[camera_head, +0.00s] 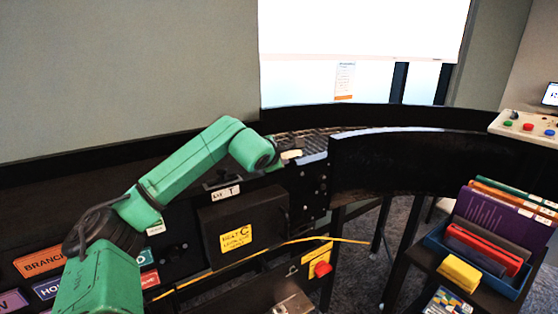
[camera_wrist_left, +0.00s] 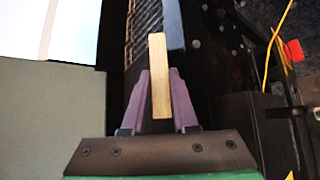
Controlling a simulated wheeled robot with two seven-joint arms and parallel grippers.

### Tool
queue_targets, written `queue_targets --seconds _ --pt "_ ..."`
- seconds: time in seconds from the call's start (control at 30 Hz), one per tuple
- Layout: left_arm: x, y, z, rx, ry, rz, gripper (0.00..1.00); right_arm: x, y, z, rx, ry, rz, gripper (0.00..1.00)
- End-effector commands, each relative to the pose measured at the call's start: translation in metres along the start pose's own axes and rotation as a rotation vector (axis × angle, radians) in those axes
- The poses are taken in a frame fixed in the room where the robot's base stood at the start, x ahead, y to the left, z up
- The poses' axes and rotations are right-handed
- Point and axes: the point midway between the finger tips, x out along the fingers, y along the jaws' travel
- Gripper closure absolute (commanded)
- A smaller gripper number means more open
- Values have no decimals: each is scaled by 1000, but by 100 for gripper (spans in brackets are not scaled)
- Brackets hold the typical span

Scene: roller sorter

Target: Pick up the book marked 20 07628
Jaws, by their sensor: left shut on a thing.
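My left gripper (camera_wrist_left: 160,105) is shut on a thin tan slab (camera_wrist_left: 158,75), which stands upright between the two purple fingers in the left wrist view. It may be a book seen edge-on, and I cannot read any mark on it. In the head view my left gripper (camera_head: 279,165) is at the roller track, mostly hidden by my green wrist. A small cream piece (camera_head: 291,154) shows just beyond it. I can read no 20 07628 mark anywhere. My right gripper is not in view.
The curved roller track (camera_head: 305,140) runs behind a black side wall (camera_head: 400,160). A blue bin (camera_head: 470,262) with several books stands at right, beside a yellow block (camera_head: 459,273). A control box (camera_head: 525,128) with buttons is at far right. A yellow cable and red knob (camera_head: 322,269) are below the track.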

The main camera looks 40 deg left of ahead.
Motion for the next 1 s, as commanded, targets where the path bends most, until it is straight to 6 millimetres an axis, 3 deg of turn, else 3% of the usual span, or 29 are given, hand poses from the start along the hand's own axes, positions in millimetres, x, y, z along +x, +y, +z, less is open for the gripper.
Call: queue_targets --seconds 0.17,0.4,0.6,0.77,1.0 --pt "-12 23 13 -5 -8 5 100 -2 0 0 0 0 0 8" --pt "-54 97 55 -6 -12 5 100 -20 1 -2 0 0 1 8" --pt "-79 143 78 -3 -7 3 100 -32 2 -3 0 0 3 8" --pt "-86 157 85 -1 -3 1 100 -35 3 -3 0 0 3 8" --pt "-86 158 85 0 -2 2 100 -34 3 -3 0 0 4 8"
